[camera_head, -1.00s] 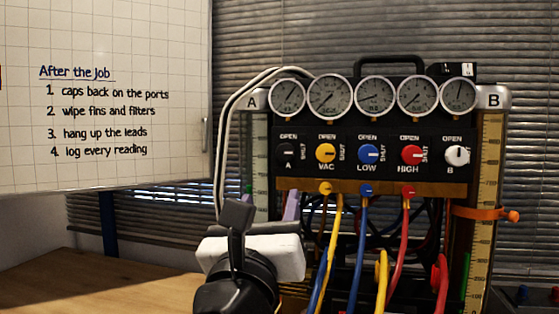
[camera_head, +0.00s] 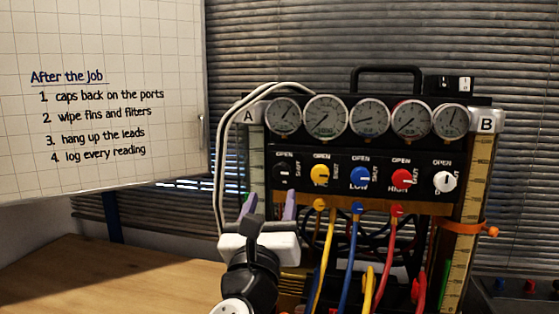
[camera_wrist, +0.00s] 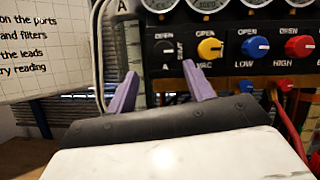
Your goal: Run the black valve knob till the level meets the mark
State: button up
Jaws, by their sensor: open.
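In the wrist view the fingertips (camera_wrist: 159,68) stand below the knob, one on either side. Sight column A (camera_head: 256,150) is partly hidden and its level is unclear. Column B (camera_head: 480,165) carries an orange band (camera_head: 469,226); a green strip (camera_head: 446,284) shows below it.
Yellow (camera_head: 320,175), blue (camera_head: 360,177), red (camera_head: 400,181) and white (camera_head: 444,181) knobs sit right of the black one, under several gauges. Coloured hoses hang below them. A pale cable (camera_head: 219,150) runs left of column A. A whiteboard (camera_head: 100,110) stands left.

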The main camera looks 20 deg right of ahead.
aim_at(281, 175)
jog(key=shift+s+d+p+x, duration=0.1)
jog(key=shift+p+x, duration=1.45)
jog(key=shift+s+d+p+x, duration=0.1)
jog(key=shift+d+p+x, duration=0.05)
jog(key=shift+p+x, duration=1.4)
jog(key=shift+r, duration=0.15)
jog(key=c, duration=1)
